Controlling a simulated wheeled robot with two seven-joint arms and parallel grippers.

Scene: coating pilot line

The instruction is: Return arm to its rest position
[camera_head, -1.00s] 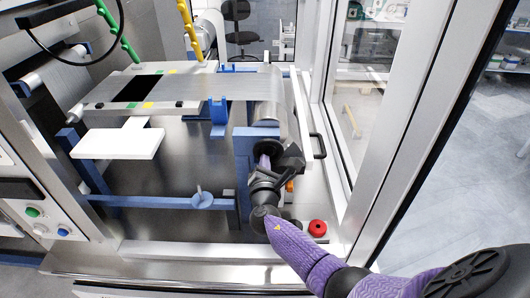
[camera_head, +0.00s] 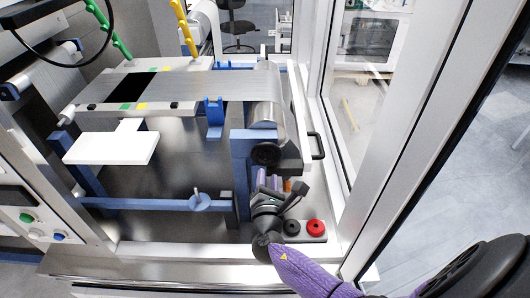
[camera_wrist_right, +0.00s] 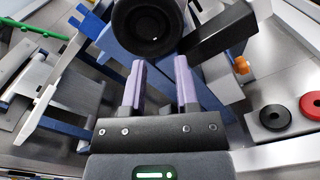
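My right gripper (camera_head: 268,181) is in front of the machine, at the lower middle of the head view, on my purple right arm. In the right wrist view its two lilac fingers (camera_wrist_right: 161,84) stand apart with nothing between them, so it is open and empty. A round black knob (camera_head: 266,154) on the end of the roller is just beyond the fingertips. In the right wrist view the knob (camera_wrist_right: 152,26) fills the top middle, and I see a small gap between it and the fingers. My left gripper does not show.
A black button (camera_head: 292,227) and a red button (camera_head: 315,228) sit right of my gripper. A blue rail (camera_head: 150,204) runs to its left. A white plate (camera_head: 110,148) sticks out further left. The open door frame (camera_head: 400,130) stands close on the right.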

